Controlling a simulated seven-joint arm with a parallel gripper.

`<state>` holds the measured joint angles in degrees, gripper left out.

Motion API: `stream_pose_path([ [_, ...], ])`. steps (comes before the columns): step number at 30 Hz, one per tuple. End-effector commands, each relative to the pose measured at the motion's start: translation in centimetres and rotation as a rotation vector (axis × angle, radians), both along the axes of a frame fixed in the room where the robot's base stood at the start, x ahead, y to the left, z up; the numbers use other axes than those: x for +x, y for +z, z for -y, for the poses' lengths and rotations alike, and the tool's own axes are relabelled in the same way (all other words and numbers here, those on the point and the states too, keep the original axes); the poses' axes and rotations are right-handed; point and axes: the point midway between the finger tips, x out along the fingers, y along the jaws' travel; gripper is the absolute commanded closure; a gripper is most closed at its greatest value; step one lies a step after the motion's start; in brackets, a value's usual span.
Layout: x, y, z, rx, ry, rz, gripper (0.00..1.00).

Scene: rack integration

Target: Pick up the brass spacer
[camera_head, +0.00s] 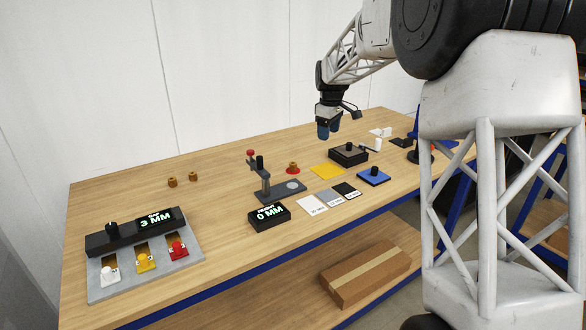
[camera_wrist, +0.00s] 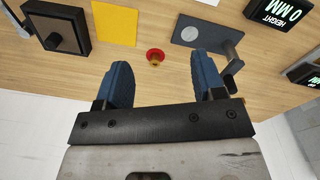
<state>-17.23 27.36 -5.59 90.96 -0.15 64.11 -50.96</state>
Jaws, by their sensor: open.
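A small brass spacer (camera_head: 293,165) sits on a red round base on the table, right of the grey height gauge. In the wrist view the brass spacer (camera_wrist: 156,61) and its red base lie near the middle, just beyond and between the fingertips. Two more brass-coloured pieces (camera_head: 172,183) (camera_head: 193,177) stand at the back left of the table. My gripper (camera_head: 329,131) has blue fingers, hangs above the table and is open. In the wrist view my gripper (camera_wrist: 162,64) has its two fingers apart with nothing held between them.
The grey gauge (camera_head: 278,194) stands left of the red base; its plate (camera_wrist: 200,38) shows near one finger. A yellow sheet (camera_head: 327,171) and a black box (camera_head: 348,154) lie to the right. A height display (camera_head: 269,216) and a panel with coloured switches (camera_head: 145,268) are nearer the front.

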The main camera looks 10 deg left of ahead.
Motion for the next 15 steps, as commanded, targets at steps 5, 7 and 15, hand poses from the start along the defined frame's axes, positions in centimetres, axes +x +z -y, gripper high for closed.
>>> stream_pose_path([
  [5, 3.0, -2.5, -3.1, -0.006, 0.077, -0.011, 0.37],
  [7, 4.1, -3.5, -4.3, -0.008, 0.108, -0.015, 0.37],
  [15, 7.9, -7.5, -8.8, -0.016, 0.226, -0.031, 0.37],
])
